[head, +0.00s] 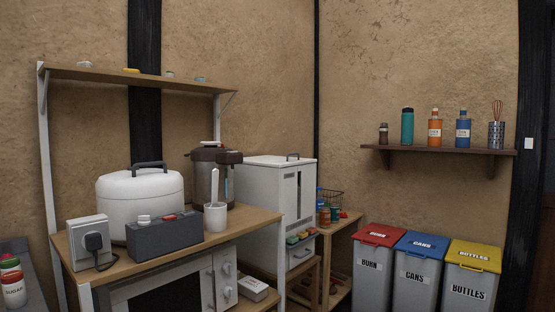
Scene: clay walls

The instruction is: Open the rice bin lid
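A tall white bin (262,197), which looks like the rice bin, stands just right of the shelf rack, against the clay wall. The rack hides the bin's lower left side. Neither of my grippers is in view.
A wooden rack (262,219) holds a white rice cooker (140,190), a dark urn (203,180), a white cup (215,217) and a grey box (164,235). Right of the bin are a low wooden stand (342,229) and sorting bins (372,270). A wall shelf (437,149) holds bottles.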

